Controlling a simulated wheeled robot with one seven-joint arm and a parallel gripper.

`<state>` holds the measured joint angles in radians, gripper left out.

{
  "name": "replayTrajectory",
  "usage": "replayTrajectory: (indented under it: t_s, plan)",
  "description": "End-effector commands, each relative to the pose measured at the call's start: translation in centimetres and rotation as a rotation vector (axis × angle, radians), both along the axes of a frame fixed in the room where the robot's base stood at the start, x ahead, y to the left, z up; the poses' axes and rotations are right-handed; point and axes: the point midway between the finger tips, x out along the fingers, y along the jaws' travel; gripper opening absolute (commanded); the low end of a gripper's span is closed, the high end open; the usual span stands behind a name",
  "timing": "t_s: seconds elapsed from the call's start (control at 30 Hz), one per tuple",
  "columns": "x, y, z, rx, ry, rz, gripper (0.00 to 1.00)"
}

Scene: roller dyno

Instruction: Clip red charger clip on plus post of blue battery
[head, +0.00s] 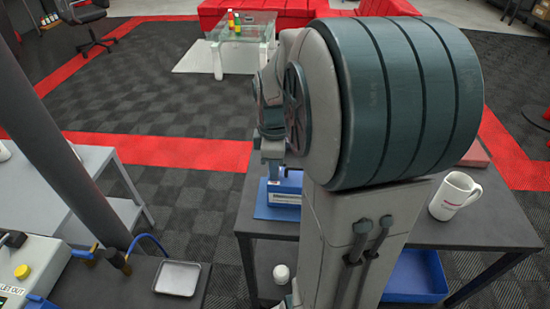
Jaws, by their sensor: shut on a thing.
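The blue battery (284,205), a blue box with a pale label, stands on the dark table behind my arm; its right part and most of its top are hidden. My gripper (272,160) points down just above the battery's visible left part, largely covered by my own arm. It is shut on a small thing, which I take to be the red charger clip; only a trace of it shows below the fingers. I cannot tell whether the clip touches a post. The plus post cannot be made out.
A white mug (455,195) stands on the table at right, with a reddish box (476,153) behind it. A blue bin (415,278) is under the table. At lower left are a control box (35,268), a blue hose (150,240) and a metal tray (178,278).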

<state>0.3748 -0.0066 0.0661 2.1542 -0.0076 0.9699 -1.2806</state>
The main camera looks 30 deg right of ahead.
Motion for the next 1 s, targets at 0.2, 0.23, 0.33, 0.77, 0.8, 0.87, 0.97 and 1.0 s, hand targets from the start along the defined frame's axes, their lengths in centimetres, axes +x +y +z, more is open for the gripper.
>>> replayTrajectory:
  t_s: [0.2,0.23,0.33,0.77,0.8,0.87,0.97,1.0]
  plan:
    - [-0.01,-0.01,-0.26,0.000,0.000,0.000,0.00]
    - [-0.01,-0.01,-0.26,0.000,0.000,0.000,0.00]
    - [0.00,-0.01,-0.25,0.000,0.000,0.000,0.00]
    - [0.00,-0.02,-0.25,0.000,0.000,0.000,0.00]
    - [0.00,-0.02,-0.25,0.000,0.000,0.000,0.23]
    - [0.00,-0.02,-0.25,0.000,0.000,0.000,0.40]
    - [0.00,-0.02,-0.24,0.000,0.000,0.000,0.46]
    - [0.00,-0.02,-0.24,0.000,0.000,0.000,0.46]
